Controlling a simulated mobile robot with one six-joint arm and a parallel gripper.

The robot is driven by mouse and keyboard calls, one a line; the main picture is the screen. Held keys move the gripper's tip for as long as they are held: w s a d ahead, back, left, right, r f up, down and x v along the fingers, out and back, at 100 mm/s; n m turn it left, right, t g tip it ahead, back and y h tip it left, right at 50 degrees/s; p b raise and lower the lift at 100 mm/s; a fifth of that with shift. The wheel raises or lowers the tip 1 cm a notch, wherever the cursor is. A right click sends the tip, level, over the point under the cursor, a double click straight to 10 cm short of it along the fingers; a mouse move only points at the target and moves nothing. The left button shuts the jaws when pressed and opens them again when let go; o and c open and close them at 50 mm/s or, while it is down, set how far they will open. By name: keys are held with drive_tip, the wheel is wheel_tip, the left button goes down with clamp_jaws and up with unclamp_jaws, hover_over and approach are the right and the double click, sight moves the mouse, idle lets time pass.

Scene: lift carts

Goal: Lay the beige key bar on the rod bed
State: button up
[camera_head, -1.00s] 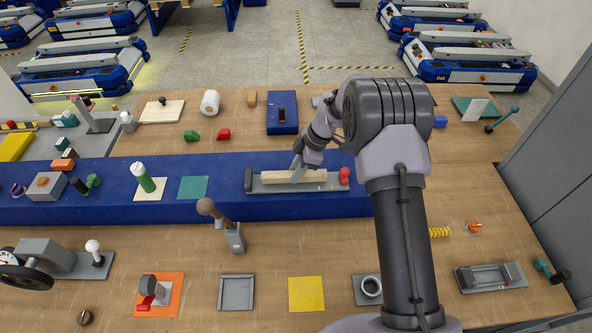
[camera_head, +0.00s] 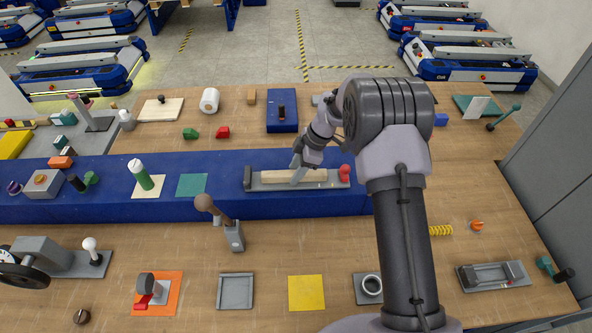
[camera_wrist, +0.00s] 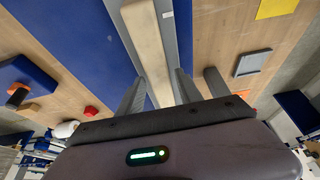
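The beige key bar (camera_head: 315,176) lies lengthwise along a long grey bed (camera_head: 258,187) on the blue block, which looks like the rod bed. The bed has a dark block at its left end and red knobs at its right end. My gripper (camera_head: 298,172) is at the bar, low over its middle. In the wrist view the bar (camera_wrist: 147,40) runs between the two fingers of my gripper (camera_wrist: 160,88), with the grey bed (camera_wrist: 168,20) beside it. A narrow gap shows on the right finger's side, so the fingers look open astride the bar. The bar's near end is hidden behind the palm.
A lever with a brown ball (camera_head: 204,202) stands in front of the bed. A green cylinder (camera_head: 142,174) and a teal mat (camera_head: 192,185) are to its left. The wood between bed and yellow mat (camera_head: 306,293) is clear.

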drive_tip(key=shift+o, duration=0.4)
drive_tip(key=shift+d+r, duration=0.15)
drive_tip(key=shift+r, duration=0.2)
drive_tip(key=p+v, duration=0.1)
drive_tip(key=v, duration=1.5)
drive_tip(key=shift+d+r+p, duration=0.15)
drive_tip(key=shift+r+p, duration=0.15)
